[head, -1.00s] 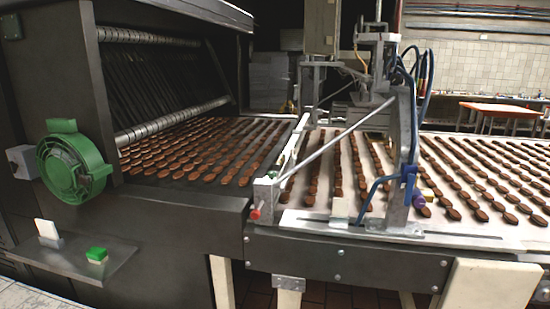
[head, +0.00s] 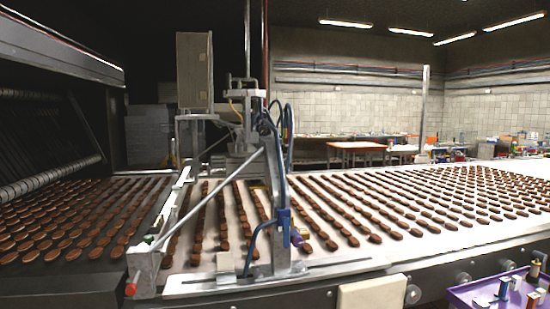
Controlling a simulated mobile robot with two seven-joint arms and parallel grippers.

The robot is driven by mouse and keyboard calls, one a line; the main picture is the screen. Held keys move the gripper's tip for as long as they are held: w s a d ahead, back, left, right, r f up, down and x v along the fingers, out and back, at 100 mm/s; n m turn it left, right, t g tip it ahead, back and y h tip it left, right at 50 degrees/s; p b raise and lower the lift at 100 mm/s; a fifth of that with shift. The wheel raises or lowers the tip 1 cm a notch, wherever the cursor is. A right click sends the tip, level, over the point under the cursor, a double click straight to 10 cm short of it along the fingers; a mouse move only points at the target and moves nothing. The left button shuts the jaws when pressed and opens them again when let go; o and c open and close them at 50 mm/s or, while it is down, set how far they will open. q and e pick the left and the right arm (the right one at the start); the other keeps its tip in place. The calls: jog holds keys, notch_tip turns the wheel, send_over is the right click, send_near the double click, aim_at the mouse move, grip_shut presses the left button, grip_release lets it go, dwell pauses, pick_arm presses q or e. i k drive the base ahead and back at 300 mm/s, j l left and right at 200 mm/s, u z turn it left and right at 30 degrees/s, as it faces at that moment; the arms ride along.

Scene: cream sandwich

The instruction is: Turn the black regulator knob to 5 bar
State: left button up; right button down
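I cannot make out a black regulator knob or a pressure gauge in the head view. The depositing machine (head: 278,200) stands over the conveyor, with a grey upright, a diagonal bar and blue hoses (head: 285,130). A small blue-purple cylinder (head: 296,238) is fixed low on its upright. A red-tipped part (head: 131,288) sits at its front left corner. Neither of my grippers is in view.
Rows of brown biscuits (head: 400,205) cover the pale conveyor to the right. A dark oven-like machine (head: 60,50) stands at left. A purple tray (head: 465,297) with small items is at the bottom right. A white box (head: 374,292) is at the front edge.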

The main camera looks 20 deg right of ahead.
aim_at(263, 129)
jog(key=i+l, duration=0.1)
jog(key=l, duration=0.2)
jog(key=i+l, duration=0.1)
jog(key=l, duration=0.25)
jog(key=i+l, duration=0.15)
jog(key=l, duration=0.15)
jog(key=i+l+u, duration=0.1)
jog(key=l, duration=0.25)
